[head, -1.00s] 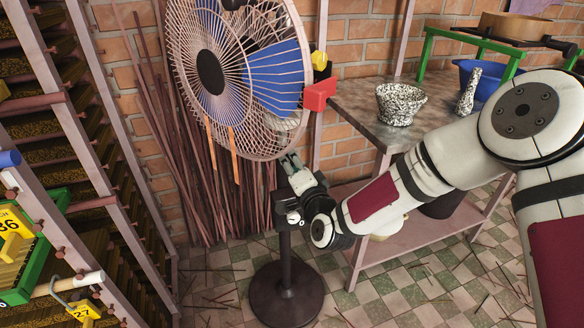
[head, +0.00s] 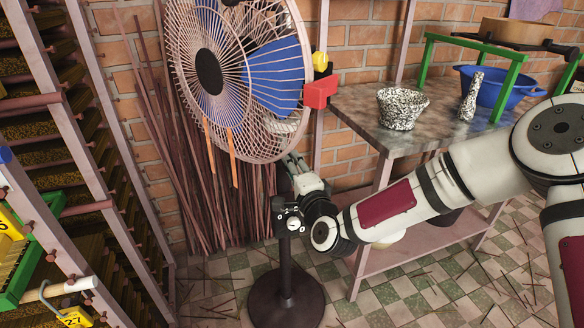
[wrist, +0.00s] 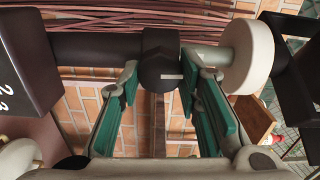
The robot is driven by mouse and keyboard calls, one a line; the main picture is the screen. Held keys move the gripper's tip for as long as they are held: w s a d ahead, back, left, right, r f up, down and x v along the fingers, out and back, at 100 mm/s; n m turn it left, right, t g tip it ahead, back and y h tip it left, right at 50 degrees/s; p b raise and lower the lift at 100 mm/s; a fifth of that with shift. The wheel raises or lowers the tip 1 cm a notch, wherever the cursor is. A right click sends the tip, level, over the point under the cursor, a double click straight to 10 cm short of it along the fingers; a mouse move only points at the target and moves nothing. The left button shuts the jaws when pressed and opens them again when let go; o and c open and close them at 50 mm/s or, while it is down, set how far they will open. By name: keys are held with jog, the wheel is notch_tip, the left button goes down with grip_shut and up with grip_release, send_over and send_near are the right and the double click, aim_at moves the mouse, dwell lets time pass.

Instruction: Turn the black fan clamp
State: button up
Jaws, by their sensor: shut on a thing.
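The black fan clamp (wrist: 160,58) is a dark round knob with a small white mark, at the top middle of the wrist view. A dark shaft runs left from it and a pale shaft runs right to a cream wheel (wrist: 248,57). My gripper (wrist: 159,72) is shut on the clamp, with a teal-padded finger on each side. In the head view my gripper (head: 293,160) is at the pole just below the fan (head: 209,72); there the clamp is mostly hidden by the fingers and fan cage. The fan's round base (head: 286,298) stands on the floor.
A red block (head: 320,92) and a yellow one (head: 320,60) sit just above right of my gripper. A table (head: 365,112) with a speckled bowl (head: 403,108) stands right. Racks (head: 85,120) fill the left; sticks (head: 190,190) lean behind. A black box (wrist: 25,60) is beside the clamp.

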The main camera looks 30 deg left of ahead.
jog(key=o, duration=1.1)
jog(key=shift+o, duration=0.2)
jog(key=v, duration=1.2)
